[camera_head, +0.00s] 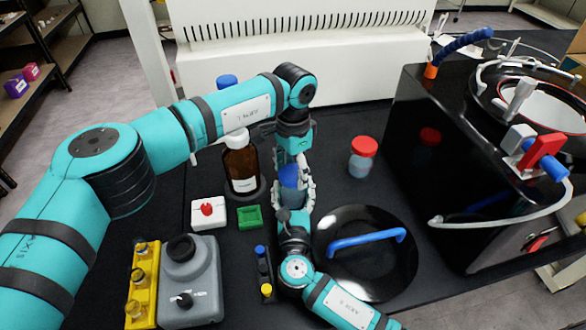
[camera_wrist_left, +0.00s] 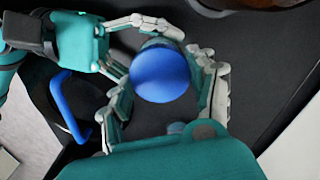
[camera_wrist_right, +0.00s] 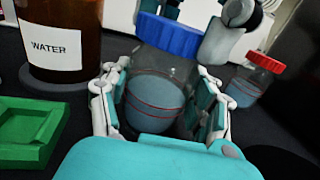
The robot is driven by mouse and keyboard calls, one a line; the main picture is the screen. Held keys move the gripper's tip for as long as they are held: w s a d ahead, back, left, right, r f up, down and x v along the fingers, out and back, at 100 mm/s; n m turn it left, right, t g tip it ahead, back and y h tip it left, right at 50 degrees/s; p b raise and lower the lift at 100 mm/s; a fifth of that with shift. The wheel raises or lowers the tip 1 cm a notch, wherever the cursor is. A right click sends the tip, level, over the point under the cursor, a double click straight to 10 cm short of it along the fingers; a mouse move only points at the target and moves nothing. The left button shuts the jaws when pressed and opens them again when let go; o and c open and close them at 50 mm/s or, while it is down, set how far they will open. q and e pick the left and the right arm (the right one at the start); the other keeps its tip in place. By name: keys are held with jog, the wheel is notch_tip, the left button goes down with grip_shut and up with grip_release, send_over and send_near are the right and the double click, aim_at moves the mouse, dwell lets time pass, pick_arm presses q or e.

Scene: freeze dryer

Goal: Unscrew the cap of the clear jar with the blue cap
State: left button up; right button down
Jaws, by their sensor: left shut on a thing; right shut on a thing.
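The clear jar (camera_wrist_right: 155,100) holds bluish liquid and stands roughly upright, with its blue cap (camera_wrist_right: 170,35) on top. In the head view the cap (camera_head: 291,171) is partly hidden by the grippers. My right gripper (camera_head: 293,198) is shut on the jar's body, one finger on each side, as the right wrist view shows. My left gripper (camera_head: 299,160) comes down from above and is shut on the blue cap. In the left wrist view its fingers lie around the cap (camera_wrist_left: 160,75). I cannot tell whether the jar touches the table.
A brown WATER bottle (camera_head: 241,165) stands left of the jar, and a red-capped jar (camera_head: 362,158) right. A black lid with blue handle (camera_head: 365,240) lies in front right. A green tray (camera_head: 249,217) and a white box with a red button (camera_head: 208,212) are at left.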

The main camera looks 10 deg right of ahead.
pick_arm(q)
jog(key=o, duration=1.3)
